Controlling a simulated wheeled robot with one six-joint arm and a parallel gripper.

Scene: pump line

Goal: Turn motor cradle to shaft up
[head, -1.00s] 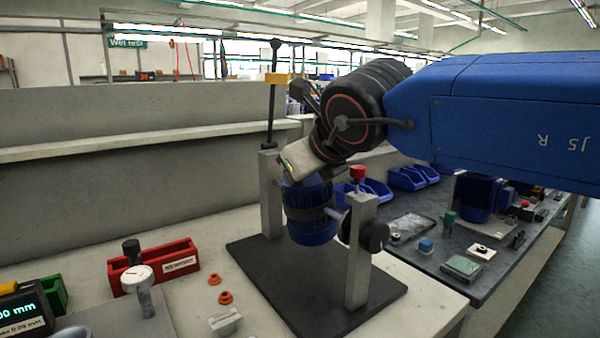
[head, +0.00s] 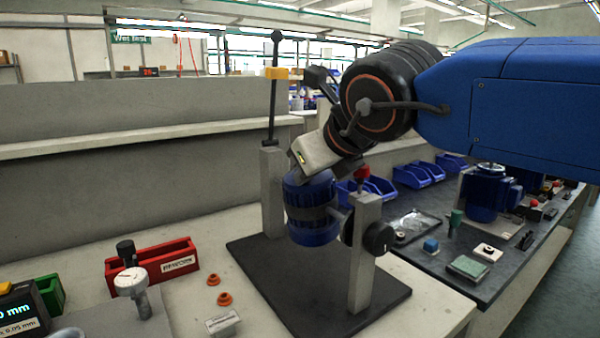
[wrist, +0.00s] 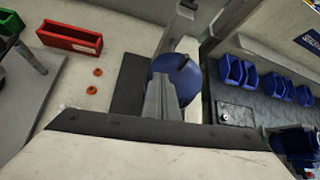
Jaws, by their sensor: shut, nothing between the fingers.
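The motor cradle stands on a dark base plate (head: 270,285) with two grey posts (head: 363,255). A blue motor (head: 312,212) hangs between the posts, slightly tilted, with a dark band around its middle. A black knob (head: 378,238) is on the outer side of the near post, and a red knob (head: 362,172) is on its top. My gripper (wrist: 158,98) is shut and empty, above the motor (wrist: 182,78) in the wrist view. In the head view my wrist hides the fingertips and the motor's top end, so I cannot tell whether they touch.
Left are a red bin (head: 150,262), two orange rings (head: 224,299) and a dial gauge (head: 132,284). Right, a dark bench holds blue bins (head: 418,175) and another blue motor (head: 484,195).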

